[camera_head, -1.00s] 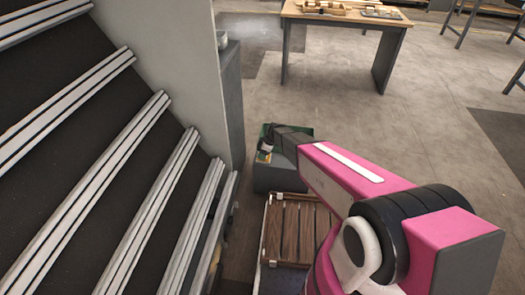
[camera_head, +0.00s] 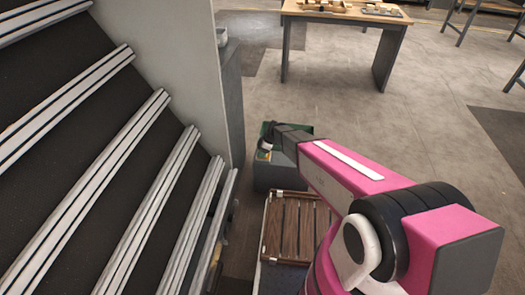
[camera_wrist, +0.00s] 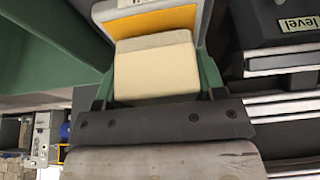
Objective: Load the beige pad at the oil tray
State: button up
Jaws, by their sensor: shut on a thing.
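The beige pad (camera_wrist: 155,68) is a pale block with rounded edges in the wrist view. My gripper (camera_wrist: 157,85) is shut on it, with a green finger showing at each side. A yellow-orange panel with a white label strip (camera_wrist: 160,20) is just beyond the pad; I cannot tell whether they touch. In the head view my gripper (camera_head: 268,143) is at a dark grey box with a green top (camera_head: 282,175), and the pad cannot be made out. I cannot tell for certain which part is the oil tray; a green surface (camera_wrist: 50,55) fills the left of the wrist view.
A slatted wooden pallet (camera_head: 300,225) lies in front of the grey box. A sloped dark panel with metal rails (camera_head: 100,150) and a pale wall fill the left. A wooden table (camera_head: 345,18) stands at the back.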

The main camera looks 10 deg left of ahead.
jog(key=shift+f, duration=0.4)
dwell(1.3)
jog(key=shift+r, duration=3.55)
